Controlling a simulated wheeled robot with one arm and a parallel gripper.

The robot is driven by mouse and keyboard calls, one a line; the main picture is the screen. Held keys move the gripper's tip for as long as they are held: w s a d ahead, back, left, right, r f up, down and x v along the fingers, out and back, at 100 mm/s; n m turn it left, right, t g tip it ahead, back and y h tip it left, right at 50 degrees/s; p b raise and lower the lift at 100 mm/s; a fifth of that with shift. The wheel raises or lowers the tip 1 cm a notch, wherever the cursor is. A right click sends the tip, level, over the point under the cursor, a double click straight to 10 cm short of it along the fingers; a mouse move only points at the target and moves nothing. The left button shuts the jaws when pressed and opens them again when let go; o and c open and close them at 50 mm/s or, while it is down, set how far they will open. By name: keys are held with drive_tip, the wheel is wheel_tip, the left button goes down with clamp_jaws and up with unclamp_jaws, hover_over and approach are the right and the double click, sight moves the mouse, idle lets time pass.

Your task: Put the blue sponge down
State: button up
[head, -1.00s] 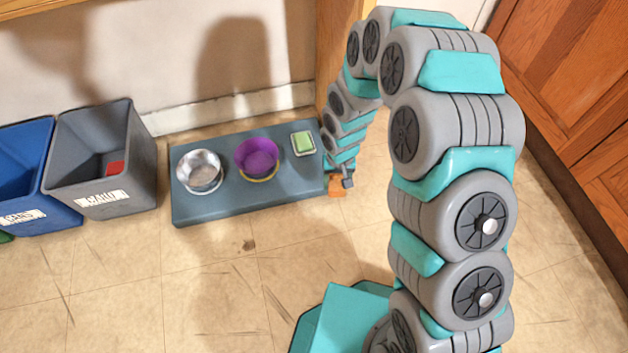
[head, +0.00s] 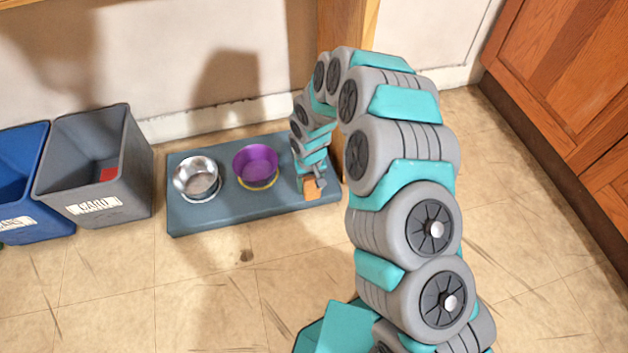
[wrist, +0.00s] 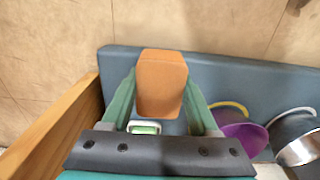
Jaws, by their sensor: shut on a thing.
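My gripper (head: 313,182) is shut on an orange block (head: 310,190), over the right end of the blue-grey mat (head: 228,216) in the head view. In the wrist view the orange block (wrist: 161,84) sits between the two green fingers of my gripper (wrist: 160,92). No blue sponge shows; the held thing looks orange. A green sponge (wrist: 146,129) in a pale dish shows beyond the block in the wrist view, partly covered by the gripper. My arm hides it in the head view. I cannot tell whether the block touches the mat.
A purple bowl (head: 255,162) and a metal bowl (head: 197,176) stand on the mat, left of my gripper. A grey bin (head: 128,165) and a blue bin (head: 22,185) stand further left. A wooden post (wrist: 52,128) is close beside the mat. The mat's front strip is clear.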

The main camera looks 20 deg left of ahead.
drive_tip(key=shift+w+a+f+b, duration=0.1)
drive_tip(key=shift+w+f+b, duration=0.1)
drive_tip(key=shift+w, duration=0.95)
drive_tip(key=shift+w+a+f+b, duration=0.1)
drive_tip(key=shift+w+b, duration=0.05)
drive_tip(key=shift+w, duration=1)
drive_tip(key=shift+w+f+b, duration=0.1)
drive_tip(key=shift+f+b, duration=0.25)
drive_tip(key=shift+f, duration=1.3)
drive_tip(key=shift+f, duration=0.15)
drive_tip(key=o, duration=1.3)
drive_tip(key=shift+r+p, duration=0.75)
drive_tip(key=shift+r, duration=5.4)
